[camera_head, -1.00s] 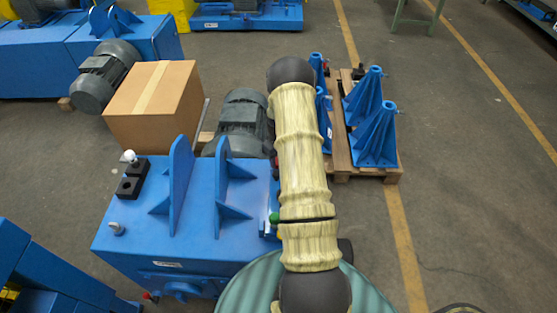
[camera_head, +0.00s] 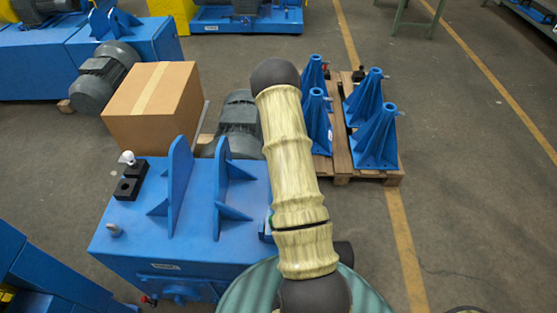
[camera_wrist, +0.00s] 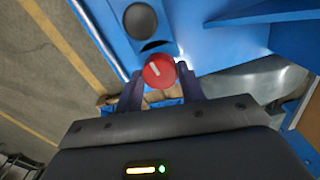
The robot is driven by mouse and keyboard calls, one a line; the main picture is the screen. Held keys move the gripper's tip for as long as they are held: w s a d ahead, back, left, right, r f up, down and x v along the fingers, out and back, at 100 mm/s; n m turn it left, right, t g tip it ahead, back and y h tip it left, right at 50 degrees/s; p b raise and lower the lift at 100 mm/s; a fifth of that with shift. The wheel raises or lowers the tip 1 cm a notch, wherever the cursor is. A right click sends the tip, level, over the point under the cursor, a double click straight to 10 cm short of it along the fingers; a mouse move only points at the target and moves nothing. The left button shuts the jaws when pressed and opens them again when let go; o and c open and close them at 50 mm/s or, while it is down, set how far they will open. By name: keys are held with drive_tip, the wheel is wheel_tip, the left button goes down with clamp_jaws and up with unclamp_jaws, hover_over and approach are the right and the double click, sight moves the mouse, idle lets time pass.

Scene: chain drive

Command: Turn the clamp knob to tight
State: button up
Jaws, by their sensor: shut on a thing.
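The red clamp knob (camera_wrist: 159,71), with a short slanted white mark on its face, shows in the wrist view at the edge of a blue machine part (camera_wrist: 205,45). My gripper (camera_wrist: 160,88) has its two dark fingers on either side of the knob and is shut on it. In the head view my arm hides the knob and the gripper. A dark round disc (camera_wrist: 140,20) and a dark curved mark sit on the blue face just above the knob.
In the head view, the blue machine (camera_head: 190,235) carries two upright blue plates and a black block (camera_head: 130,182). A cardboard box (camera_head: 150,105) and a grey motor (camera_head: 240,125) stand behind it. Blue cone stands (camera_head: 375,135) sit on a wooden pallet (camera_head: 342,160). The right floor is clear.

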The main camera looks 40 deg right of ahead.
drive_tip(key=shift+w+r+m, duration=0.1)
drive_tip(key=shift+m, duration=0.6)
drive_tip(key=o, duration=1)
drive_tip(key=shift+c, duration=0.2)
wheel_tip(320, 180, up, 17)
drive_tip(key=shift+r+b, duration=0.15)
drive_tip(key=shift+b, duration=0.3)
